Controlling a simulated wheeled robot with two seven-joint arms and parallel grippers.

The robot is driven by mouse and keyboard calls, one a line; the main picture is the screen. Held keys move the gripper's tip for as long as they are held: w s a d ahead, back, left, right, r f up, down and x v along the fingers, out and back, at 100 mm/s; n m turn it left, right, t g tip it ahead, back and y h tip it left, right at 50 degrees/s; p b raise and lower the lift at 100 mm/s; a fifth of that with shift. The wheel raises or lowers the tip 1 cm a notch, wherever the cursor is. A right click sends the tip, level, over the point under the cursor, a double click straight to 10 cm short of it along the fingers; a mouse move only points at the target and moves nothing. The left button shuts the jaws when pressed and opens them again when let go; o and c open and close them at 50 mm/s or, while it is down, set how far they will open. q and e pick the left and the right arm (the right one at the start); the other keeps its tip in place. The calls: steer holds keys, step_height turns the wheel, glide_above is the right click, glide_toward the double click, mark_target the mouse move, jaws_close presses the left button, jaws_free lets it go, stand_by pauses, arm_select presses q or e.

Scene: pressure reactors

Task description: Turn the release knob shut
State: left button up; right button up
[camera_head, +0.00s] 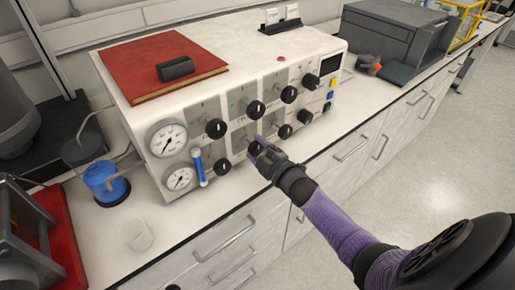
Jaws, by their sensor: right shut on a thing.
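The white reactor control box (290,57) stands on the bench. Its front has two rows of black knobs, two round gauges at its left end and a small screen at its right end. My right gripper (258,147) is at the lower row, shut on a black knob (254,148), which its fingers partly cover. Which knob is the release knob cannot be read from the labels. Another lower knob (222,166) is to the left and one (285,131) to the right. My left gripper is not in view.
A red book (150,62) with a black object lies on top of the box. A blue-capped jar (106,184) and a clear beaker (136,235) stand left of it. A grey case (395,35) is at the back right. The bench strip before the box is clear.

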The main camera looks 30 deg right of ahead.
steer(key=o, duration=1.3)
steer(key=s, duration=0.3)
steer(key=s+p, duration=0.1)
steer(key=s, duration=0.2)
steer(key=s+p, duration=0.1)
steer(key=s, duration=0.3)
steer(key=shift+d, duration=0.4)
steer(key=s+a+f+m+g+h, duration=0.1)
steer(key=s+a+f+m+g, duration=0.25)
steer(key=f, duration=0.65)
steer(key=s+f+m+g+h, duration=0.1)
steer(key=s+f+m+g, duration=0.25)
steer(key=s+f, duration=0.5)
steer(key=s+a+f+m+g, duration=0.1)
steer(key=s+a+f+g, duration=0.1)
steer(key=s, duration=0.5)
steer(key=s+a+f+m+g, duration=0.1)
steer(key=s+a+f+g, duration=0.2)
steer(key=s+f+g, duration=0.2)
steer(key=s+a+f+m+g+b, duration=0.1)
steer(key=s+a+f+g, duration=0.1)
steer(key=s+f, duration=0.4)
steer(key=shift+s+a+m+g+y, duration=0.2)
steer(key=shift+s+g, duration=0.15)
steer(key=shift+s, duration=0.6)
steer(key=shift+s+a+m+g+y, duration=0.1)
steer(key=shift+s+a+m+g, duration=0.2)
steer(key=shift+s, duration=0.6)
